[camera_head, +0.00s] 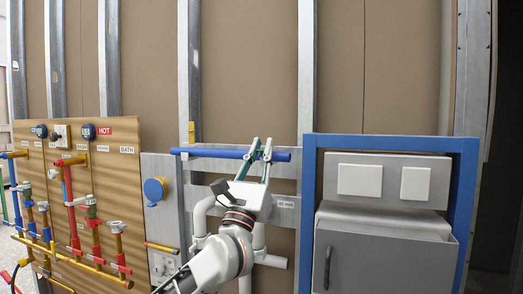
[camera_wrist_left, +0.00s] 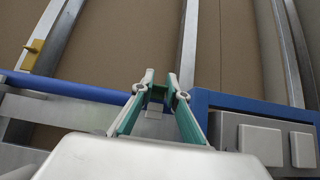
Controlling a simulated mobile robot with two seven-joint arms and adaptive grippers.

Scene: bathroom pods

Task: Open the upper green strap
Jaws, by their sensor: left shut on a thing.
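My left gripper (camera_head: 262,146) reaches up from below to the horizontal blue pipe (camera_head: 215,153) on the wall. In the left wrist view its two fingers (camera_wrist_left: 159,88) are close together, with a small dark green piece, the upper green strap (camera_wrist_left: 157,95), between the tips. The gripper is shut on this strap, at the right part of the blue pipe. The fingers hide most of the strap, and whether it is open or closed cannot be told. The fingers also have green inner faces. My right gripper is not in view.
A blue frame (camera_head: 310,200) around a grey cabinet (camera_head: 385,250) stands close to the right of the gripper. A wooden panel (camera_head: 125,180) with coloured pipes and valves is at the left. White drain pipes (camera_head: 200,220) run below the blue pipe.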

